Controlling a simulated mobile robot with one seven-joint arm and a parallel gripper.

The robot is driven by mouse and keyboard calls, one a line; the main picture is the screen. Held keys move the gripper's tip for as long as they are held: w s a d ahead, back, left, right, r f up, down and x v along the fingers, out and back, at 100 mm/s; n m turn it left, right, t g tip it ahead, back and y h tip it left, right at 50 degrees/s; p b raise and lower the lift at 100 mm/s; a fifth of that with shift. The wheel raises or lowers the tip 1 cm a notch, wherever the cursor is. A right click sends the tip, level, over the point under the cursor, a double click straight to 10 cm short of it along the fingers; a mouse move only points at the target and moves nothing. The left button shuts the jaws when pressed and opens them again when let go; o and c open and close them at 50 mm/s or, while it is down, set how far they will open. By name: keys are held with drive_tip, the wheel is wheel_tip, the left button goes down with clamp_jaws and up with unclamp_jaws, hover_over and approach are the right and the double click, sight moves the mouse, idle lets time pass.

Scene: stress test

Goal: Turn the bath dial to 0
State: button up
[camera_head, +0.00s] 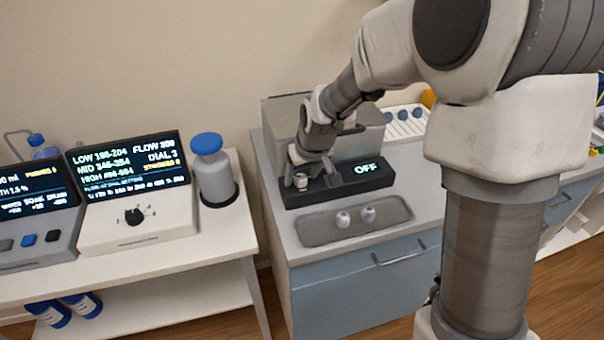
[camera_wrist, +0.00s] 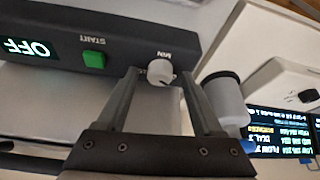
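The bath is a grey metal box (camera_head: 350,140) on the blue cabinet, with a dark front panel whose display (camera_head: 367,170) reads OFF. In the wrist view, upside down, the same panel shows the OFF display (camera_wrist: 30,47), a green START button (camera_wrist: 94,60) and a small white dial (camera_wrist: 160,71) labelled MIN. A dark mark shows on the dial's lower right edge. My gripper (camera_wrist: 161,74) is open, with its two fingertips on either side of the dial and small gaps visible. It also shows in the head view (camera_head: 306,176) at the panel's left end, covering the dial.
A grey tray (camera_head: 385,229) with two white round pieces lies in front of the bath. On the left table stand a device with a black knob (camera_head: 134,216), its screen reading DIAL 3, and a blue-capped grey bottle (camera_head: 214,180). A rack with blue caps (camera_head: 402,121) stands behind right.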

drive_tip(key=p+v, duration=0.2)
drive_tip(key=v, duration=1.5)
drive_tip(key=shift+s+r, duration=0.15)
drive_tip(key=shift+r, duration=0.05)
drive_tip(key=s+d+r+m+h+p, duration=0.1)
drive_tip(key=s+d+r+m+p, duration=0.1)
drive_tip(key=s+d, duration=0.3)
drive_tip(key=s+d+r+m+t+p, duration=0.1)
drive_tip(key=s+d+r, duration=0.3)
drive_tip(key=s, duration=1)
drive_tip(key=shift+d+m+t+h+p, duration=0.3)
drive_tip(key=shift+d+m+h+p, duration=0.1)
drive_tip(key=shift+d+m, duration=0.45)
